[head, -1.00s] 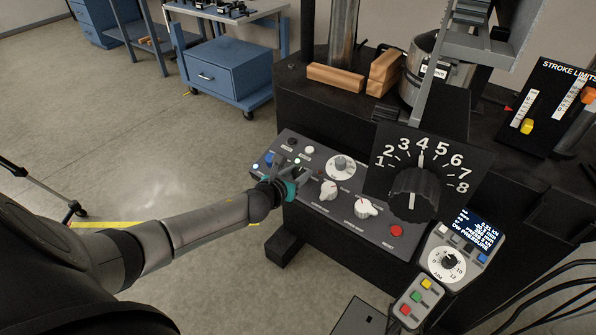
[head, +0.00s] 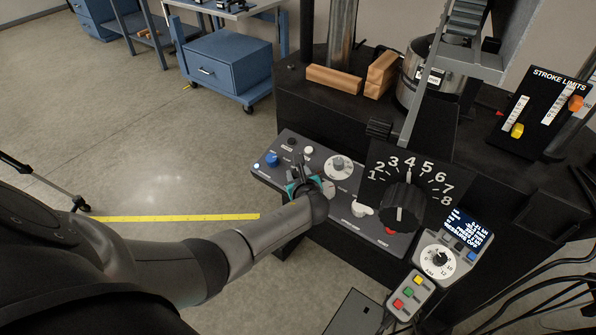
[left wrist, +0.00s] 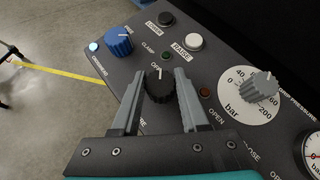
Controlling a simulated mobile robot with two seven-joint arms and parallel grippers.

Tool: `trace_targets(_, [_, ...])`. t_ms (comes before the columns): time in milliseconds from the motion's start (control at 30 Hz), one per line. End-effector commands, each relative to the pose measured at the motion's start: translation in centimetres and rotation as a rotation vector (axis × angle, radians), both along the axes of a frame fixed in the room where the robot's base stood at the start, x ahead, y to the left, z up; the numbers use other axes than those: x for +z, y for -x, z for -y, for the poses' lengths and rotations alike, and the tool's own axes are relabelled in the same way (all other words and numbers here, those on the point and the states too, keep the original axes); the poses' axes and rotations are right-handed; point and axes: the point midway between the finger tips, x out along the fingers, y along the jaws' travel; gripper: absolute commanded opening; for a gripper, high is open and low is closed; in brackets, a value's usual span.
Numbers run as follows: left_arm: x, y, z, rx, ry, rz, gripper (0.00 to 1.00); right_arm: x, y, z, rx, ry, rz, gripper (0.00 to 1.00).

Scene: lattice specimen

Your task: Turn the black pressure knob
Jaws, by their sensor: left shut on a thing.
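The black knob (left wrist: 159,84) with a white mark stands on the sloped grey control panel (left wrist: 105,75). Its mark points up in the left wrist view. My left gripper (left wrist: 160,92) has one grey finger on each side of the knob and is shut on it. The lettering below the knob is partly hidden by a finger. In the head view the left gripper (head: 300,174) is at the panel's left part, and its teal body hides most of this knob. My right gripper is not in view.
A blue knob (left wrist: 118,41), a black button (left wrist: 165,19) and a white button (left wrist: 193,41) are close by. A grey bar knob (left wrist: 264,87) is to the right. A large black dial knob (head: 403,204) on a 1-8 plate rises beside the panel. Open floor lies left.

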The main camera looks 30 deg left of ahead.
Motion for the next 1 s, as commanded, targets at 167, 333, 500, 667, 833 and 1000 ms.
trace_targets(167, [0.12, -0.11, 0.01, 0.048, 0.012, 0.001, 0.0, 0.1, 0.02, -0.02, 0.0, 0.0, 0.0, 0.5])
trace_targets(333, [0.11, -0.09, -0.03, 0.066, 0.016, 0.001, 0.0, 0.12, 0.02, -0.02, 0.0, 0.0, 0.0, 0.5])
trace_targets(500, [0.11, -0.09, -0.07, 0.068, 0.016, 0.001, 0.0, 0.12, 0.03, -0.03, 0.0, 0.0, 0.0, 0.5])
trace_targets(667, [0.13, -0.09, -0.08, 0.067, 0.016, 0.002, 0.0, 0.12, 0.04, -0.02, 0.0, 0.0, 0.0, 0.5])
trace_targets(833, [0.11, -0.09, -0.07, 0.067, 0.016, 0.002, 0.6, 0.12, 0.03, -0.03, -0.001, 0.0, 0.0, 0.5])
trace_targets(1000, [0.07, -0.06, -0.06, 0.066, 0.017, 0.0, 0.74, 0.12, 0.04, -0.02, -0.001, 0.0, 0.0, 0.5])
